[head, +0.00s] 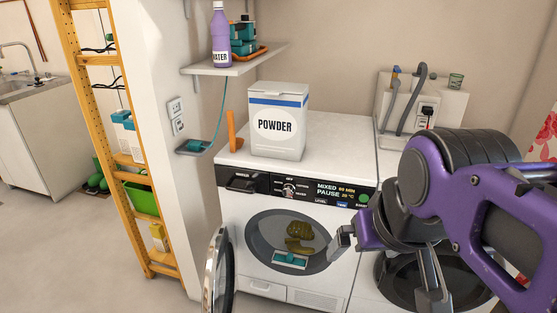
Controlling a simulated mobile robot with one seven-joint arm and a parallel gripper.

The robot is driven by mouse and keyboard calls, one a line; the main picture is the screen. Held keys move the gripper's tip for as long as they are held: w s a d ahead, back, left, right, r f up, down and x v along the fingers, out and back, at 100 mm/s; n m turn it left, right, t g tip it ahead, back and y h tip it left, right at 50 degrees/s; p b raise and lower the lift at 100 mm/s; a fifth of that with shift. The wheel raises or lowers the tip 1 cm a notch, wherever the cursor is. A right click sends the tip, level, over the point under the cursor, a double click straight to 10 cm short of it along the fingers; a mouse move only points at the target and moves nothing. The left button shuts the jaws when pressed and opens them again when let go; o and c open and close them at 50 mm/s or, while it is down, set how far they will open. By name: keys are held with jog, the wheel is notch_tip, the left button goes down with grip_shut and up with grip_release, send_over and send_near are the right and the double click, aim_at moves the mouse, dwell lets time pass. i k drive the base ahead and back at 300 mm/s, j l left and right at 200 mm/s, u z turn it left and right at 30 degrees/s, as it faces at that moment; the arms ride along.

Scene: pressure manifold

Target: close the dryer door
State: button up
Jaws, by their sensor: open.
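The white dryer (257,281) stands in the middle of the head view. Its round door (221,270) is swung wide open to the left and shows nearly edge-on, with its lower part cut off by the frame. The round opening shows a yellow-brown thing (299,236) and a teal-and-white piece (289,260) inside. My gripper (388,270) is open and empty. It is in front of the dryer's right side, to the right of the opening and well apart from the door. One finger overlaps the opening's right edge in the picture.
A POWDER box (277,125) and an orange upright piece (234,132) stand on the dryer top. A second machine (386,277) adjoins on the right, partly hidden by my arm. A wall corner and yellow shelf rack (96,60) stand left. Floor is clear left of the door.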

aim_at(217, 282)
jog(key=k, duration=0.2)
jog(key=i+j, duration=0.1)
jog(key=j, duration=1.1)
jog(key=i+j+z, duration=0.1)
jog(key=j, duration=0.5)
jog(key=k+l+u, duration=0.25)
jog(key=i+j+z, duration=0.15)
jog(key=i+j, duration=0.15)
jog(key=i, duration=0.05)
